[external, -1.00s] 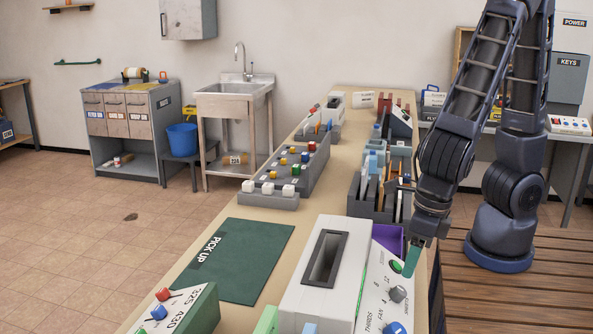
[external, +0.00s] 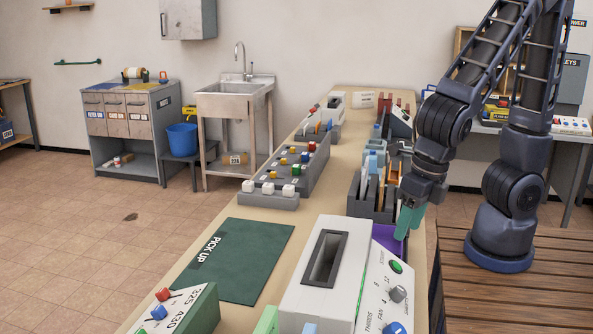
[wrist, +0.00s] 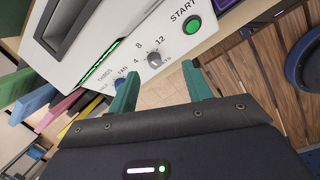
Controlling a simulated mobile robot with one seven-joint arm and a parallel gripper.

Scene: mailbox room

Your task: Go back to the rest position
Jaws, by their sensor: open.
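My gripper (external: 402,222) has green fingers and hangs just past the right edge of the long bench, behind the white machine with the slot. In the wrist view my gripper (wrist: 160,88) shows its two green fingers spread apart with nothing between them. The white machine (external: 305,293) carries a sloped control panel (external: 372,298) with a green START button and grey and blue knobs. In the wrist view the START button (wrist: 191,24) and the grey knob (wrist: 154,59) lie beyond the fingertips, apart from them.
The bench (external: 300,218) also holds a green PICK UP mat (external: 240,262), a grey sorter with coloured knobs (external: 283,178) and a grey divided holder (external: 364,207). A purple tray (external: 388,241) is close to my fingers. A slatted wooden platform (external: 500,290) lies right of the bench.

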